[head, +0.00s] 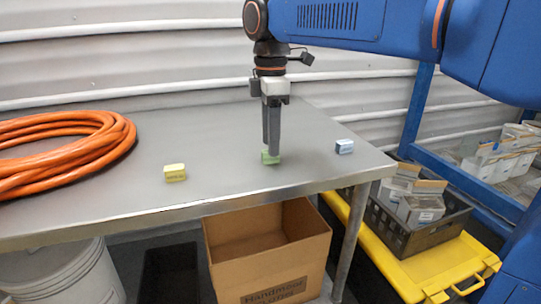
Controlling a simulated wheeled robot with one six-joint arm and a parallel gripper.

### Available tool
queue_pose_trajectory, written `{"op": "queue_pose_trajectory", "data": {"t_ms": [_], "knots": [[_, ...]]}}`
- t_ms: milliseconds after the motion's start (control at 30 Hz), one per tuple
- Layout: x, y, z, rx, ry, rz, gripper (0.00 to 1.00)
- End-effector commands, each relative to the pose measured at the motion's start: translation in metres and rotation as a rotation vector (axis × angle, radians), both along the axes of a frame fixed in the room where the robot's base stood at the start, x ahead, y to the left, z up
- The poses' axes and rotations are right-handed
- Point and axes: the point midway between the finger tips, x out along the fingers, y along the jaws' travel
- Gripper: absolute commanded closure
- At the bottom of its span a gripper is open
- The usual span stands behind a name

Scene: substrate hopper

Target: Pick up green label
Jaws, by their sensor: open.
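The green label (266,158) is a small green block lying on the grey metal table (222,140), near its front edge. My gripper (271,152) points straight down right at the green label, with its fingertips at the block's top and right side. The fingers overlap in this view and partly hide the block. I cannot tell whether the fingers touch it. The block rests on the table.
A yellow block (175,172) stands left of the green one and a blue-white block (344,146) stands to the right. A coiled orange hose (110,150) covers the table's left. A cardboard box (268,250) sits below. A corrugated wall (150,50) is behind.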

Motion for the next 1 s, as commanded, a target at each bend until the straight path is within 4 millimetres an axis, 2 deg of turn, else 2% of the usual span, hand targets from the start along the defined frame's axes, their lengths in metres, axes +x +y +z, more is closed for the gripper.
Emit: {"op": "queue_pose_trajectory", "data": {"t_ms": [167, 433, 467, 600, 1000], "knots": [[0.0, 0.0, -0.018, 0.0, 0.001, 0.0, 0.6], [0.0, 0.0, -0.02, 0.0, 0.0, 0.0, 0.6], [0.0, 0.0, -0.02, 0.0, 0.0, 0.0, 0.64], [0.0, 0.0, -0.02, 0.0, 0.0, 0.0, 0.98], [0.001, 0.0, -0.015, 0.0, -0.001, 0.0, 1.0]]}}
